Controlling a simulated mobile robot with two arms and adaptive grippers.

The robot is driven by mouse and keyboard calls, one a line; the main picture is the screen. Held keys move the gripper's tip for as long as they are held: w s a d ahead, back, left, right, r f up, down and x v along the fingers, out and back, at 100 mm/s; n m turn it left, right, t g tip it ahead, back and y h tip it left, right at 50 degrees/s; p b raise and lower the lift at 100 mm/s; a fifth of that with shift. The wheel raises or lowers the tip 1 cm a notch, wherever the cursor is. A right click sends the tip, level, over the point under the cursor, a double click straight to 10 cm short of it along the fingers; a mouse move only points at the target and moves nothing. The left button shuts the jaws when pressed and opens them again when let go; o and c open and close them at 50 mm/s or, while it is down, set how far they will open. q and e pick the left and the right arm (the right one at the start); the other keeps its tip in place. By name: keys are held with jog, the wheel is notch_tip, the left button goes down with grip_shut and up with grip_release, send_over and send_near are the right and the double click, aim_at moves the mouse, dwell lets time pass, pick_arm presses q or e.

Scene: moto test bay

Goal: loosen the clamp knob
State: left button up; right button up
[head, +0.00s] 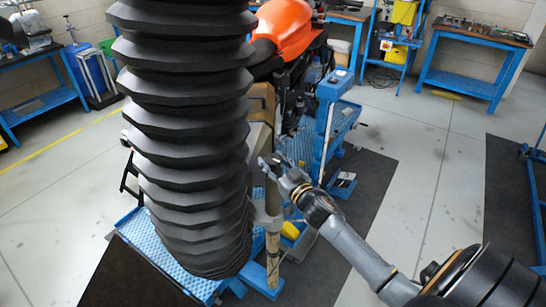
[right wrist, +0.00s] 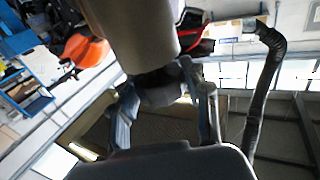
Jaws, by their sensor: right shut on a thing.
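My right gripper (head: 276,168) reaches in from the lower right of the head view, beside the upper part of an upright post (head: 273,235). In the right wrist view its two fingers (right wrist: 168,100) are closed on either side of a dark piece, the clamp knob (right wrist: 163,88). A thick grey-beige cylinder comes down from the top of that view and hides part of the knob. In the head view the knob is small and mostly covered by the fingers, so its turn cannot be told. My left gripper is not in view.
A large black ribbed bellows blocks the left middle of the head view. An orange motorcycle (head: 285,30) stands behind, with a blue lift (head: 332,90) close by the gripper. Blue workbenches (head: 470,82) stand at the back right. The floor at right is mostly clear.

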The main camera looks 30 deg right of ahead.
jog(key=n+y, duration=0.2)
jog(key=y, duration=0.1)
jog(key=shift+d, duration=0.15)
jog(key=n+y+b, duration=0.1)
jog(key=n+y, duration=0.1)
jog(key=y, duration=0.1)
jog(key=shift+f+g, duration=0.1)
jog(key=shift+g, duration=0.2)
jog(key=n+g+y+b, duration=0.6)
jog(key=b, duration=0.4)
jog(key=n+g+y+b, duration=0.5)
jog(key=g+y+b, duration=0.1)
jog(key=b, duration=0.4)
jog(key=shift+a+f+n+g, duration=0.2)
jog(key=shift+n+g, duration=0.2)
jog(key=shift+g, duration=0.1)
jog(key=shift+r+n+g+y+b, duration=0.2)
jog(key=shift+n+g+y+b, duration=0.2)
jog(key=shift+n+g+b, duration=0.95)
jog(key=shift+m+t+b, duration=0.25)
jog(key=shift+m+b, duration=0.15)
jog(key=shift+m, duration=0.25)
jog(key=o, duration=1.2)
jog(key=shift+a, duration=0.1)
jog(key=shift+r, duration=0.1)
